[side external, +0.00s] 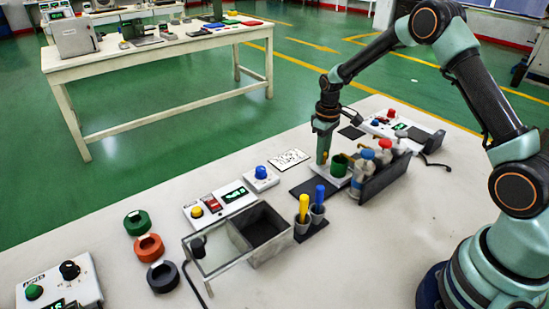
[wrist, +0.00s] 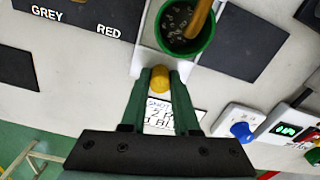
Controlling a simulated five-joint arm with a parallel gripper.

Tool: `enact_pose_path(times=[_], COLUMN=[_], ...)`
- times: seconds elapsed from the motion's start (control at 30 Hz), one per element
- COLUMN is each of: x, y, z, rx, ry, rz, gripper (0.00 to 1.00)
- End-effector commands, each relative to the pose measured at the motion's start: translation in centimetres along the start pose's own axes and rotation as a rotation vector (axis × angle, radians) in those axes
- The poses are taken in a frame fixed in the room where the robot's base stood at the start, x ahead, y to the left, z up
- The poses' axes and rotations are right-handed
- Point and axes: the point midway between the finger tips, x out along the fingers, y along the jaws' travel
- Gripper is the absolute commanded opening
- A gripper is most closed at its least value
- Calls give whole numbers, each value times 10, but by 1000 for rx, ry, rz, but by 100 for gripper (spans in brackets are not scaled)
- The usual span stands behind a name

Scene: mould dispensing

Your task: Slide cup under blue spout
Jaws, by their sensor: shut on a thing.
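A dark green cup (side external: 340,165) stands on a white plate (side external: 322,176) near the back of the bench. In the wrist view the cup (wrist: 205,50) holds small grey grains, and a yellow-brown rod reaches into it from above. My gripper (side external: 324,158) is low at the plate's left part, left of the cup. In the wrist view my gripper (wrist: 160,82) is shut on a yellow knob (wrist: 160,76) at the near end of the plate. The blue-topped dispenser (side external: 367,155) stands just right of the cup. Its spout cannot be made out.
A red-topped dispenser (side external: 386,144) stands beside the blue one, at a dark rack (side external: 383,182). A dark mat in the wrist view (wrist: 85,22) reads GREY and RED. Yellow and blue handles (side external: 304,208) stand in small pots nearer the front.

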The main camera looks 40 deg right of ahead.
Motion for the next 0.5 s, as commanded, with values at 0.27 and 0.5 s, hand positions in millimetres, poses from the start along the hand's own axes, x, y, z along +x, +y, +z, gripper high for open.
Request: enact_pose_path(times=[0.27, 0.5], x=[-1, 0], y=[0, -1], z=[0, 0], rx=[-2, -2], ry=[0, 0], rz=[0, 0], gripper=[59, 59])
